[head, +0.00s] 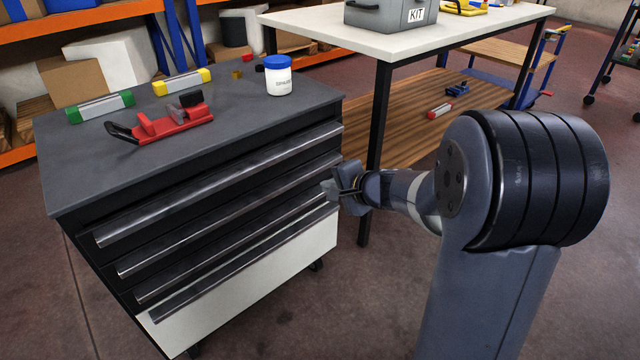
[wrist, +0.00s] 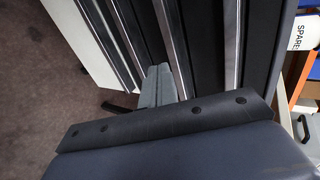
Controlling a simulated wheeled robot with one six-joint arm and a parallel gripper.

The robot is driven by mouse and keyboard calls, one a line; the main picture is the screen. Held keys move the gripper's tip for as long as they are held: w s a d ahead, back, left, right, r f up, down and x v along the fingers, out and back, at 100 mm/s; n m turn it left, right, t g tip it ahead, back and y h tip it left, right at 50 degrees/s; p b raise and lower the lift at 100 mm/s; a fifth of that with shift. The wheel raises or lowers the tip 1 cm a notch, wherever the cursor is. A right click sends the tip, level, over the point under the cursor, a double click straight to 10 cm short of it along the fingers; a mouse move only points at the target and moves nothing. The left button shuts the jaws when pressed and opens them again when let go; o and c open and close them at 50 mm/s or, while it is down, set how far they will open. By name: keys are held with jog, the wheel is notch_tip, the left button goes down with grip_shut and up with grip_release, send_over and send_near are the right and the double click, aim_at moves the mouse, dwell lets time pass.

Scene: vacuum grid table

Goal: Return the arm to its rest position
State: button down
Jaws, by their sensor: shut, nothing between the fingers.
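My arm rises at the right of the head view, with its large dark shoulder joint nearest the camera. My gripper (head: 334,189) is at the arm's far end, close to the front of the drawer cabinet (head: 75,185), at the height of its middle drawers. In the wrist view, my gripper (wrist: 158,72) shows as two grey fingers together, with nothing between them. The drawer fronts and metal handles show behind the fingers there. The drawers look shut. Whether the fingertips touch the cabinet cannot be told.
On the cabinet top are a red tool (head: 160,125), a green-ended level (head: 100,107), a yellow-ended level (head: 181,82) and a white jar with blue lid (head: 279,78). A white table (head: 330,22) with a grey KIT box (head: 384,14) stands behind. Floor in front is clear.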

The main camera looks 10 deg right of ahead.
jog(key=p+v, duration=0.1)
jog(key=v, duration=0.5)
